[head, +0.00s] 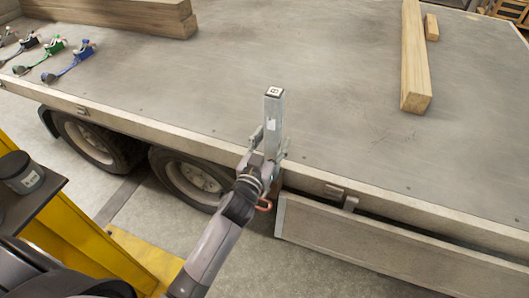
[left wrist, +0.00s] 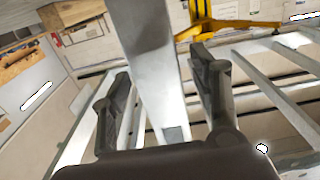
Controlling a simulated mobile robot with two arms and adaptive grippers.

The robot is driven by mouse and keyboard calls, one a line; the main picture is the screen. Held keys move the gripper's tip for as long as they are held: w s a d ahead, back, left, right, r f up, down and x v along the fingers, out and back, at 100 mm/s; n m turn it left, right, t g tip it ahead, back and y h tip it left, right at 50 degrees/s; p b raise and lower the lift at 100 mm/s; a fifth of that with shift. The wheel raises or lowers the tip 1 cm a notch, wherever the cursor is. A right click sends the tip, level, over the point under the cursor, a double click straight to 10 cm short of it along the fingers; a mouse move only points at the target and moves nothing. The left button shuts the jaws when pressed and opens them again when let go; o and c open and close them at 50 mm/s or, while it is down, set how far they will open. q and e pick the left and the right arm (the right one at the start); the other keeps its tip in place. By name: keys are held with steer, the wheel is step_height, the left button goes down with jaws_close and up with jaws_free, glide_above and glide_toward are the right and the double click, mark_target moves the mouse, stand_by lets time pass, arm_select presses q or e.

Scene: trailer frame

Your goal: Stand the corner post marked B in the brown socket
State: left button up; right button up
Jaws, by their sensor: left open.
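The grey metal corner post marked B (head: 274,118) stands upright at the near edge of the trailer bed, with a white B label on its top. My left gripper (head: 270,143) is around the post's lower part, one finger on each side. In the left wrist view the post (left wrist: 150,65) rises between the two fingers (left wrist: 162,100), which are open with gaps beside it. The post's foot is hidden behind the gripper in the head view, so I cannot tell whether it sits in a socket. I see no brown socket. My right gripper is not in view.
The trailer bed (head: 230,75) is mostly clear. Wooden beams lie at the back left (head: 115,12) and right (head: 415,60). Ratchet straps (head: 68,62) lie at the left. A lowered side board (head: 380,235) hangs below the edge. A dark container (head: 20,173) stands at the lower left.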

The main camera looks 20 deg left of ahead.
arm_select(q)
steer(key=s, duration=1.1)
steer(key=s+a+f+n+g+y, duration=0.1)
steer(key=s+a+f+g+y, duration=0.1)
steer(key=s+a+f+g, duration=0.45)
steer(key=s+d+f+m+g+h, duration=0.1)
steer(key=s+d+f+g, duration=0.1)
steer(key=s+g, duration=0.35)
steer(key=s+d+f+m+g+h, duration=0.1)
steer(key=s+f+g, duration=0.1)
steer(key=s, duration=0.6)
step_height(320, 180, down, 25)
steer(key=s+g+p, duration=0.1)
steer(key=s+g, duration=0.1)
steer(key=s+a+f+m+g+p, duration=0.1)
steer(key=s+a+f, duration=0.1)
steer(key=s+f, duration=1.3)
steer(key=shift+s+a+f+y, duration=0.2)
steer(key=shift+s+a+y, duration=0.15)
steer(key=shift+s, duration=0.7)
